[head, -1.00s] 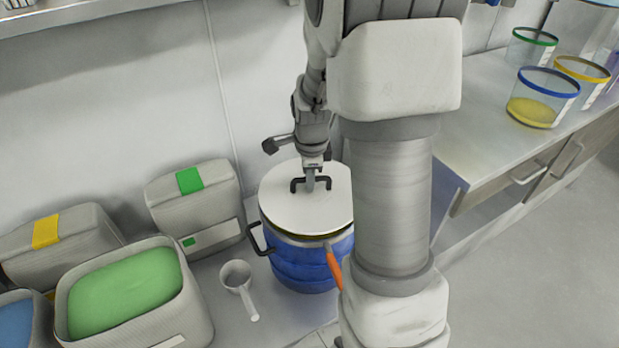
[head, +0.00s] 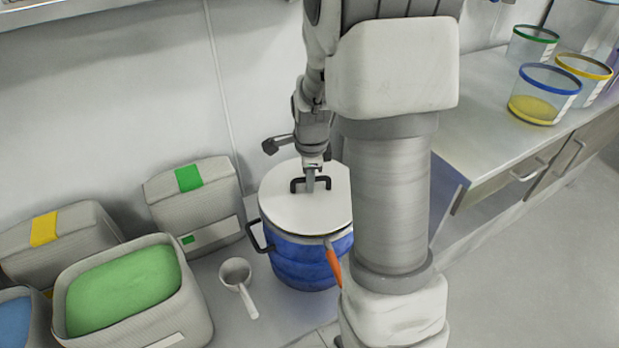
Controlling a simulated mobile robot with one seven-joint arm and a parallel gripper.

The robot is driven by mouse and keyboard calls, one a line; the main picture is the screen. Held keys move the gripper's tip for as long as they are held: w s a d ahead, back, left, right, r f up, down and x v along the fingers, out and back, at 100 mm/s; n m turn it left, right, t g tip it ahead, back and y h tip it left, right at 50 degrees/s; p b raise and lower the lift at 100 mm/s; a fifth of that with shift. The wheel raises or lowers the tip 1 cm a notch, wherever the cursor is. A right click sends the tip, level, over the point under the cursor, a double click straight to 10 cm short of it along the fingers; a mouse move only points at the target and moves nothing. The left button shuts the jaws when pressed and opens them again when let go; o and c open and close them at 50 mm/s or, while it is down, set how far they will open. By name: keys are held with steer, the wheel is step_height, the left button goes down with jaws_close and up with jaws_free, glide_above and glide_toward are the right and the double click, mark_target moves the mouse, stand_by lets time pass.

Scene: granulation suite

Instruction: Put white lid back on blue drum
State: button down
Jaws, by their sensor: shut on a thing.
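The white lid (head: 290,208) is a round disc with a black bracket handle. It lies over the mouth of the blue drum (head: 298,264) and looks level, with its rim close to the drum's rim. I cannot tell whether it is fully seated. My gripper (head: 310,182) comes down from above and is shut on the lid's handle. My arm hides the right side of the drum and lid.
A white scoop (head: 238,276) lies left of the drum. A counter (head: 470,130) with clear tubs is at the right.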

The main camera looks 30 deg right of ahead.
mark_target(311, 201)
steer(key=shift+f+b, duration=0.35)
steer(key=shift+f, duration=0.15)
steer(key=c, duration=0.8)
jaws_free()
steer(key=s+r+p, duration=0.1)
steer(key=r+p, duration=0.1)
steer(key=r, duration=0.3)
steer(key=s+r+p, duration=0.1)
steer(key=r, duration=0.5)
steer(key=s+a+r+p, duration=0.1)
steer(key=r+p, duration=0.1)
steer(key=r, duration=0.4)
steer(key=shift+s+a+p, duration=0.1)
steer(key=shift+p, duration=0.2)
steer(key=s+a+r+n+t, duration=0.2)
steer(key=s+a+r+n, duration=0.2)
steer(key=s+a+n, duration=0.5)
steer(key=s+a+r+n+t, duration=0.2)
steer(key=s+r+n, duration=0.35)
steer(key=n, duration=0.75)
steer(key=shift+y, duration=0.4)
steer(key=r+p, duration=0.8)
steer(key=p, duration=0.1)
steer(key=s+r+p, duration=0.1)
steer(key=r+p, duration=0.3)
steer(key=p, duration=0.1)
steer(key=shift+r, duration=0.3)
